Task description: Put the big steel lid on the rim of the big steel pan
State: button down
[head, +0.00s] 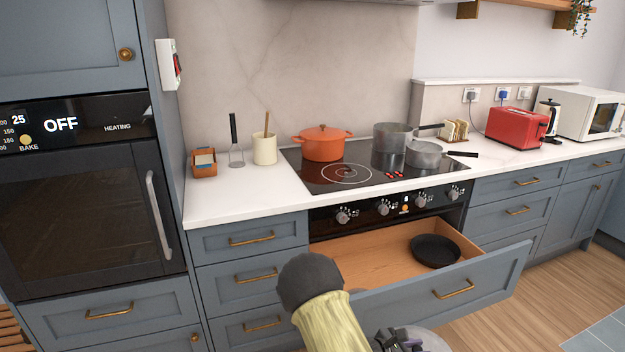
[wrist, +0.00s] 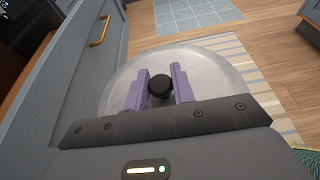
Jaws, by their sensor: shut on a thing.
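My gripper (wrist: 158,82) is shut on the black knob (wrist: 160,88) of the big steel lid (wrist: 218,72), a wide round steel disc that fills the middle of the wrist view. In the head view my gripper (head: 398,342) is at the bottom edge, with part of the lid beside it (head: 432,342). The lid is in front of the open drawer, below the worktop. The big steel pan (head: 392,137) stands at the back right of the hob, its handle pointing right. No lid is on it.
A smaller steel pan (head: 424,156) stands close in front of the big one. An orange lidded pot (head: 323,147) is on the hob's left. An open drawer (head: 370,262) holding a black pan (head: 435,251) juts out below the hob. A red toaster (head: 515,124) stands right.

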jog(key=shift+s+a+f+n+t+y+b, duration=1.2)
jog(key=shift+s+a+f+n+t+b, duration=0.9)
jog(key=shift+a+f+b, duration=3.05)
notch_tip(320, 180, up, 22)
jog(key=p, duration=2.9)
jog(key=shift+a+r+p, duration=0.15)
jog(key=shift+a+p, duration=0.15)
jog(key=shift+a, duration=0.1)
jog(key=shift+d, duration=0.1)
notch_tip(320, 180, down, 11)
jog(key=n+t+y, duration=0.5)
jog(key=n+y, duration=0.5)
jog(key=shift+r+y, duration=0.15)
jog(key=shift+y, duration=0.15)
